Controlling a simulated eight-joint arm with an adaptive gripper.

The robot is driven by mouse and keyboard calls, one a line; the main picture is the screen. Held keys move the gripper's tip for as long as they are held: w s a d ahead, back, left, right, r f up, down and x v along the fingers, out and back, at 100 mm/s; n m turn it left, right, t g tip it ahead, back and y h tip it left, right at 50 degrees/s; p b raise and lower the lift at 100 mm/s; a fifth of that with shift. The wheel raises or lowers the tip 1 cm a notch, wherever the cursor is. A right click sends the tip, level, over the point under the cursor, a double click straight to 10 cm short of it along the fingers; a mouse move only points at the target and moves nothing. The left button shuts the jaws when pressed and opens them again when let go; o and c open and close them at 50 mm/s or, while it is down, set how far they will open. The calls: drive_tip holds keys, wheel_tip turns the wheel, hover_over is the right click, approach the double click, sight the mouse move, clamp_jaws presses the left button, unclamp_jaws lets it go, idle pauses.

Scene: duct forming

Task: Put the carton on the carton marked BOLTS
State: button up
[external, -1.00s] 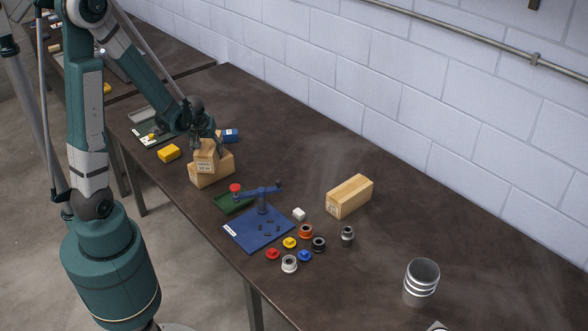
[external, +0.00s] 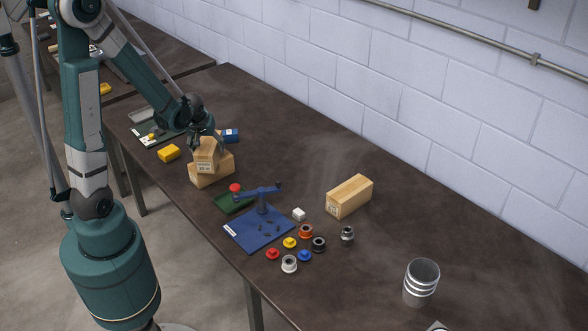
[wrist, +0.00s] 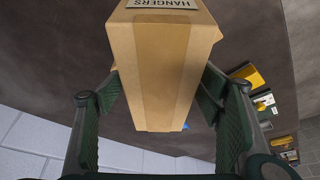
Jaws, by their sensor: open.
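A small tan carton (external: 207,153) rests on top of a larger carton (external: 201,180) at the far left part of the table, turned at an angle to it. The lower carton's label is too small to read. In the wrist view the upper carton (wrist: 160,75) reads HANGERS. My gripper (wrist: 160,95) is open, with one finger on each side of the upper carton and visible gaps beside it. In the external view my gripper (external: 207,138) is at the top of the stack. A third carton (external: 349,196) lies at the middle right; its label is unreadable.
A yellow block (external: 169,153) and a blue box (external: 230,136) sit close to the stack. A green tray (external: 232,202), a blue fixture plate (external: 258,231) and several small coloured parts lie nearer the middle. A metal can (external: 421,283) stands at the right.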

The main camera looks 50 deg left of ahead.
drive_tip(key=shift+p+v, duration=0.5)
drive_tip(key=shift+v, duration=4.8)
drive_tip(key=shift+r, duration=0.1)
drive_tip(key=shift+s+d+r, duration=0.1)
drive_tip(key=shift+d+r, duration=0.35)
drive_tip(key=s+d+r+m+t+h, duration=0.1)
drive_tip(key=s+d+r+m, duration=0.3)
drive_tip(key=d, duration=0.5)
drive_tip(key=s+d+r+m+t+h, duration=0.2)
drive_tip(key=s+d+r+m+t, duration=0.1)
drive_tip(key=s+d+r+m, duration=0.2)
drive_tip(key=s+d+r, duration=0.2)
drive_tip(key=d+r, duration=0.1)
drive_tip(key=r, duration=0.1)
drive_tip(key=shift+d+r, duration=0.15)
drive_tip(key=shift+d, duration=0.25)
